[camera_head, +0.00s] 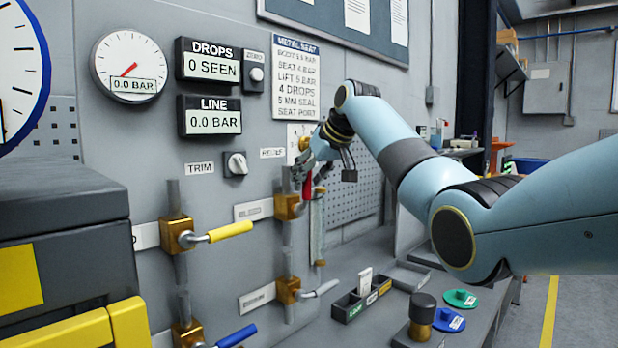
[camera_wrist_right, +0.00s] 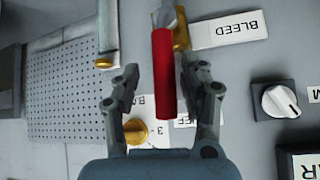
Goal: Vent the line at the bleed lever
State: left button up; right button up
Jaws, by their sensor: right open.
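The bleed lever's red handle (camera_head: 307,187) shows in the head view above and beside a brass valve body (camera_head: 287,207) on the wall pipe. In the right wrist view the red handle (camera_wrist_right: 164,85) runs from the valve, beside an upside-down "BLEED" label (camera_wrist_right: 229,29), in between the two fingers. My right gripper (camera_head: 305,172) is open around the handle, with a visible gap on each side (camera_wrist_right: 161,76). The gauge (camera_head: 128,66) and the line display (camera_head: 209,117) read 0.0 BAR. The drops display (camera_head: 207,61) reads 0 SEEN. My left gripper is not in view.
A yellow lever (camera_head: 230,231), a blue lever (camera_head: 237,336) and a grey lever (camera_head: 321,289) stick out from other wall valves. A trim knob (camera_head: 235,164) is on the panel. A small compartment tray (camera_head: 347,307) and coloured discs (camera_head: 461,299) lie on the bench below.

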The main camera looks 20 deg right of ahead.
jog(key=shift+s+r, duration=0.1)
jog(key=shift+r, duration=0.1)
jog(key=v, duration=1.1)
jog(key=shift+s+r, duration=0.2)
jog(key=shift+s, duration=0.05)
jog(key=shift+f, duration=0.15)
